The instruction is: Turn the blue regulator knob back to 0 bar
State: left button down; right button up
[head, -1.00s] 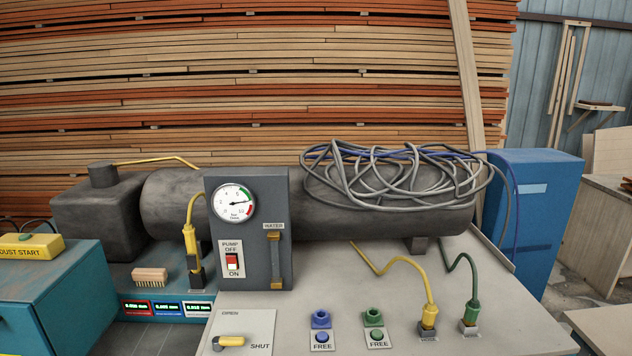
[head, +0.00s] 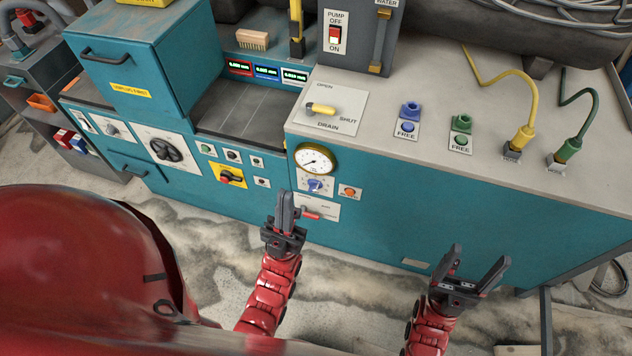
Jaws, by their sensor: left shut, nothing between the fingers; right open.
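The blue regulator knob (head: 315,185) sits on the front of the teal cabinet, just under a round brass-rimmed pressure gauge (head: 316,159). The gauge's needle is too small to read surely. My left gripper (head: 286,203) is shut and empty, pointing up, in front of the cabinet and a little left of and below the knob in the picture. It does not appear to touch the knob. My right gripper (head: 478,266) is open and empty, low in front of the cabinet's right part.
A red-handled lever (head: 310,215) is below the knob, close beside my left fingers. An orange button (head: 349,192) is right of the knob. A yellow drain handle (head: 321,108) is on the top. A yellow-red rotary switch (head: 231,176) is further left. The floor in front is clear.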

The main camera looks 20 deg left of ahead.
aim_at(315, 184)
jog(key=k+j, duration=0.1)
jog(key=j, duration=1.9)
jog(key=k, duration=0.05)
